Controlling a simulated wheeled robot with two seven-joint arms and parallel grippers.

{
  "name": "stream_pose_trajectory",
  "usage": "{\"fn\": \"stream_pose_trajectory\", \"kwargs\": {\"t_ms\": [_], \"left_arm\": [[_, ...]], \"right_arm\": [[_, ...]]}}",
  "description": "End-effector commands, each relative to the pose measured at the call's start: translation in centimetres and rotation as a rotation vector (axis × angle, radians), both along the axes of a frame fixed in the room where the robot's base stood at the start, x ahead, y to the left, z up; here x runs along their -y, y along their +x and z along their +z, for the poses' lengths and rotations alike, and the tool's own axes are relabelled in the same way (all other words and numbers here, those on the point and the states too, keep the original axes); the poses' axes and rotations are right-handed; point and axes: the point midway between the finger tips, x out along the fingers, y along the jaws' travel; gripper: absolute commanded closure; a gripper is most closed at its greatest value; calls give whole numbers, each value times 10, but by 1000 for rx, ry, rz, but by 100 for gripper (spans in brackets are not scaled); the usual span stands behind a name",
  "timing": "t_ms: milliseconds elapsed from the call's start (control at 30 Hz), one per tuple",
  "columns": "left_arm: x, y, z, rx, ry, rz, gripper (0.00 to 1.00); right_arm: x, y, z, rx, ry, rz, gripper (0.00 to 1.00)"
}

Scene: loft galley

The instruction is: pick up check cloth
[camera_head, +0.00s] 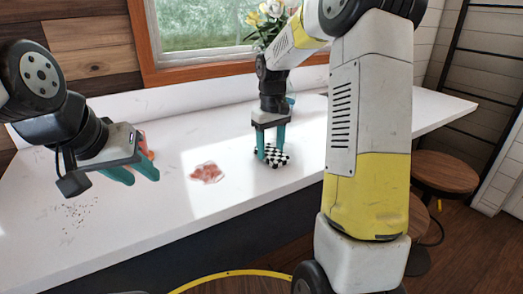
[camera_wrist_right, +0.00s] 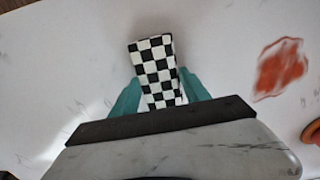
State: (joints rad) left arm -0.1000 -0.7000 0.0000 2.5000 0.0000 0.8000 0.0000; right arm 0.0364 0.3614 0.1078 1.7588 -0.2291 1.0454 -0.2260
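The check cloth (camera_head: 271,156) is a folded black-and-white piece lying on the white counter. It also shows in the right wrist view (camera_wrist_right: 155,68), reaching forward from between the fingers. My right gripper (camera_head: 271,150) points straight down over it, its teal fingers apart, one on each side of the cloth and close to its edges. Any contact is hard to make out. In the right wrist view the gripper (camera_wrist_right: 160,88) hides the cloth's near end. My left gripper (camera_head: 143,176) is open and empty above the counter's left part, well away from the cloth.
A reddish stain-like patch (camera_head: 207,173) lies on the counter left of the cloth. An orange-red item (camera_head: 146,146) is partly hidden behind my left gripper. Dark specks (camera_head: 75,215) dot the left counter. Flowers (camera_head: 268,20) stand by the window. Stools (camera_head: 445,173) stand at right.

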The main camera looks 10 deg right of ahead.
Motion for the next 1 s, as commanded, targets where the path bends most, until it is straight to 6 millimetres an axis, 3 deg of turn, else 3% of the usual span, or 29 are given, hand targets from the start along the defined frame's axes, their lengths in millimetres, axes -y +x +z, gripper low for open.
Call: {"fn": "stream_pose_trajectory", "kwargs": {"t_ms": [367,667,767,1000], "left_arm": [[0,0,0,0,0,0,64],[0,0,0,0,0,0,64],[0,0,0,0,0,0,64],[0,0,0,0,0,0,64]], "right_arm": [[0,0,3,1,-1,0,86],[0,1,34,4,0,0,86],[-6,-15,38,1,-1,3,86],[-27,-74,44,2,0,4,86]]}}
